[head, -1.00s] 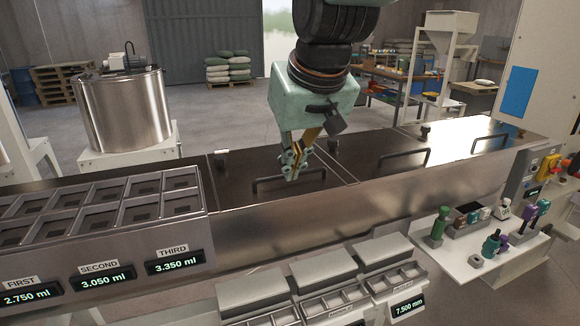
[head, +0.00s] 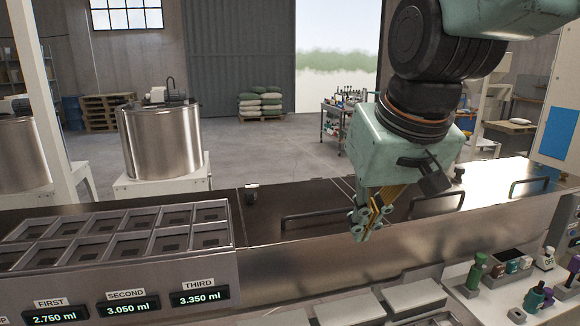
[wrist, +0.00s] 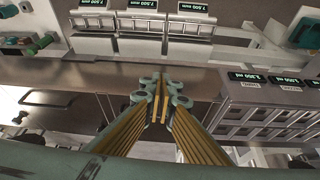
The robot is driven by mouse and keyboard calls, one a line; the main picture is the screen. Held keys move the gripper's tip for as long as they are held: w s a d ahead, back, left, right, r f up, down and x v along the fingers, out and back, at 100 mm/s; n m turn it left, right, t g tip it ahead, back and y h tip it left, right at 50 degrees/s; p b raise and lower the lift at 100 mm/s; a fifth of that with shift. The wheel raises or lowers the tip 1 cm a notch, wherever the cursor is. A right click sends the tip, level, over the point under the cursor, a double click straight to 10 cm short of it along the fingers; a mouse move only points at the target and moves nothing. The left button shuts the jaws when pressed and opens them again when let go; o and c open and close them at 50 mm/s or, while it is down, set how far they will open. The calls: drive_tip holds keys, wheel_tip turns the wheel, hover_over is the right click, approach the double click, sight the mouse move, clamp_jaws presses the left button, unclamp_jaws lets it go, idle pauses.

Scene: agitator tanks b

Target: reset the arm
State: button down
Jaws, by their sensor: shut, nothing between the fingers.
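My arm hangs from the upper right in the head view, with a pale green wrist housing and black joints. My gripper (head: 366,225) points down and slightly left above the dark-topped steel counter (head: 265,222). Its fingers are together with nothing between them. In the wrist view my gripper (wrist: 160,100) also shows closed and empty, its yellow-sided fingers meeting in the middle of the picture. It appears apart from the counter and its handles.
A compartment tray unit (head: 120,240) with FIRST, SECOND and THIRD displays stands at left. A black bar handle (head: 315,218) rises from the counter. Small bottles and a green tool (head: 475,272) sit on a white shelf at right.

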drive_tip(key=s+d+f+m, duration=0.1)
drive_tip(key=s+d, duration=0.3)
drive_tip(key=s, duration=0.7)
drive_tip(key=s+d+f+m, duration=0.1)
drive_tip(key=s+d, duration=0.3)
drive_tip(key=s, duration=0.7)
drive_tip(key=shift+f+g+h, duration=0.4)
idle(1.1)
